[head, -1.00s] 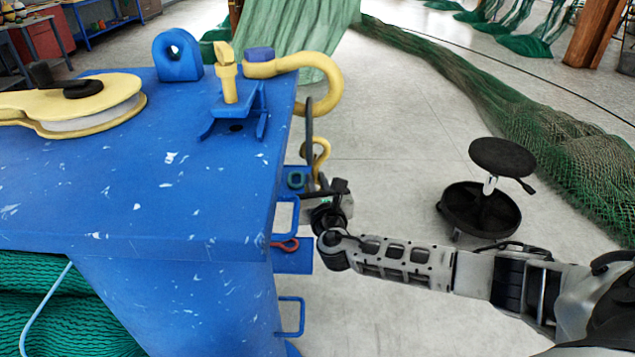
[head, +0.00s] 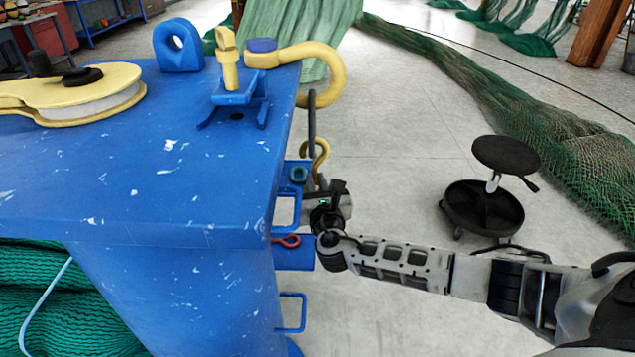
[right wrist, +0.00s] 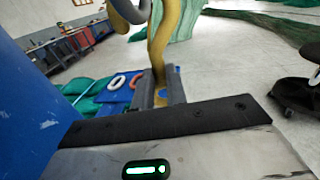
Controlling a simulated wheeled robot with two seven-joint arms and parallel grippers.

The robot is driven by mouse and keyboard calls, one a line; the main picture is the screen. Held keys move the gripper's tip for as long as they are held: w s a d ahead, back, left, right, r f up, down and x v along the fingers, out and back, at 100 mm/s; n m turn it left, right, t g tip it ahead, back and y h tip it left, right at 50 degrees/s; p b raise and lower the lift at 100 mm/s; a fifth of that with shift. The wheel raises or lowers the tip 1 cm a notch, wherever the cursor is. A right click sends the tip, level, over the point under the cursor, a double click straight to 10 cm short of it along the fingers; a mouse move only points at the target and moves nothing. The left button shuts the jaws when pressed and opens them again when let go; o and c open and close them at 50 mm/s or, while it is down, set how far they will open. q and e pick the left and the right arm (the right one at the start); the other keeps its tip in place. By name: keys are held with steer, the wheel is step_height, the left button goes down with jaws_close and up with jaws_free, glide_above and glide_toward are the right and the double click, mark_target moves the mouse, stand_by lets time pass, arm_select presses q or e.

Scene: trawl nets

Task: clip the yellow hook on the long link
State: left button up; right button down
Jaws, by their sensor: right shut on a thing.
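The small yellow hook (head: 322,150) is upright beside the blue bench's right edge. My right gripper (head: 325,186) is shut on its lower part, and the right wrist view also shows the hook (right wrist: 163,45) rising from between the fingers (right wrist: 160,90). The long link (head: 311,118) is a dark grey bar-like loop hanging from the big yellow hook (head: 335,80). Its lower end is at the small hook's bend, and the grey link also shows at the top of the wrist view (right wrist: 130,10). Whether they touch or are engaged I cannot tell. My left gripper is out of view.
The blue bench (head: 130,195) fills the left, with blue handles (head: 292,312) on its side. A black stool (head: 490,195) stands on the right.

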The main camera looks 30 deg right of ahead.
steer(key=shift+w+a+f+b, duration=0.1)
steer(key=shift+a+f+b, duration=0.1)
steer(key=shift+f+b, duration=0.35)
stand_by(0.9)
stand_by(0.5)
steer(key=c, duration=1.3)
jaws_free()
steer(key=shift+c, duration=0.2)
steer(key=v, duration=1.6)
